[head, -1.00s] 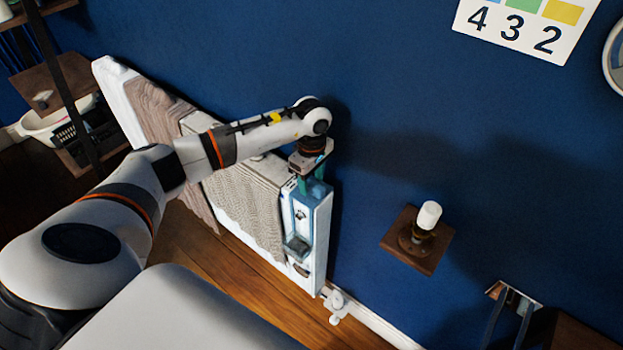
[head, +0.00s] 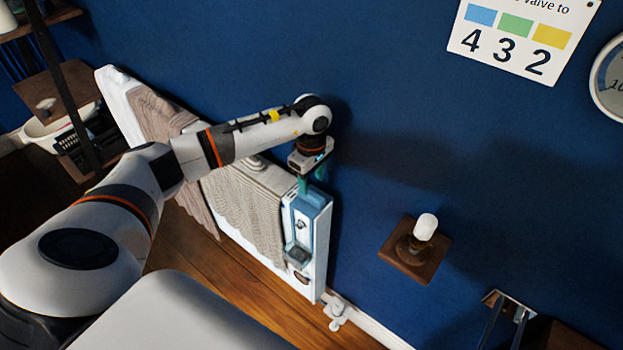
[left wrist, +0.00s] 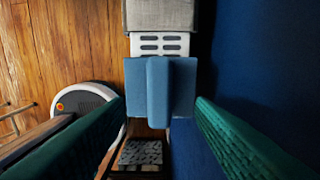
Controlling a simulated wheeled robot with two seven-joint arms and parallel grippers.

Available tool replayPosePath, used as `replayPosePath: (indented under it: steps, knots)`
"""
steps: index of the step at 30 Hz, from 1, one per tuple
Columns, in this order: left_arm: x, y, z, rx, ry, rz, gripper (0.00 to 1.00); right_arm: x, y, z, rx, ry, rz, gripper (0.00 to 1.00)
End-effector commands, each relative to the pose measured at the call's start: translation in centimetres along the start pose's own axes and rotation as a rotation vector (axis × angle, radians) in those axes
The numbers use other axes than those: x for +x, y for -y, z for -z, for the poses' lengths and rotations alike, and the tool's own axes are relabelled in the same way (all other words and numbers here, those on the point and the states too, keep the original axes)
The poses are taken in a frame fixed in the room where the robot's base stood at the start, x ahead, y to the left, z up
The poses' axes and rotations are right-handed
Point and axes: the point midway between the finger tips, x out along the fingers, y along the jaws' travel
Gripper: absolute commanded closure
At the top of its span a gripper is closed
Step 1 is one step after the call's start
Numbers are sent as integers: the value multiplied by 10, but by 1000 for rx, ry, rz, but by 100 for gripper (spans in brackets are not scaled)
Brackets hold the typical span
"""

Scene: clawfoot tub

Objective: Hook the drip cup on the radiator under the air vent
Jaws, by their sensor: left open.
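The blue drip cup (head: 300,225) is at the near right end of the white radiator (head: 319,262), its upper part over the top edge and its small cup part lower on the end face. In the left wrist view the blue piece (left wrist: 158,88) sits across the radiator's end, beside the slotted top grille (left wrist: 160,44). My left gripper (head: 312,179) is just above it, its green fingers apart. In the wrist view the fingers stand either side of the blue piece, with gaps visible; I see no grip. I cannot clearly make out the air vent. My right gripper is not in view.
Grey and beige towels (head: 243,209) hang over the radiator. A blue wall stands close behind my left gripper. A small wooden shelf (head: 407,262) with a white-topped bottle is to the right. A white valve (head: 338,311) is near the floor. Shelving stands at far left.

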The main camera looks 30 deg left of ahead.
Motion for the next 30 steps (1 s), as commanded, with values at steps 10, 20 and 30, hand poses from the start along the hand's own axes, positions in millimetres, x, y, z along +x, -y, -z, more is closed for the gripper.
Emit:
replayPosePath:
  steps: [10, 20, 30]
  knots:
    - [-16, 0, 0, 1, 0, 0, 50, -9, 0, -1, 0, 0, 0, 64]
    - [-27, 0, 0, 1, 0, 0, 50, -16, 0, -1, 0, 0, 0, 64]
    - [-28, 0, 0, 1, 0, 0, 50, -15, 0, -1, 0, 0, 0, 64]
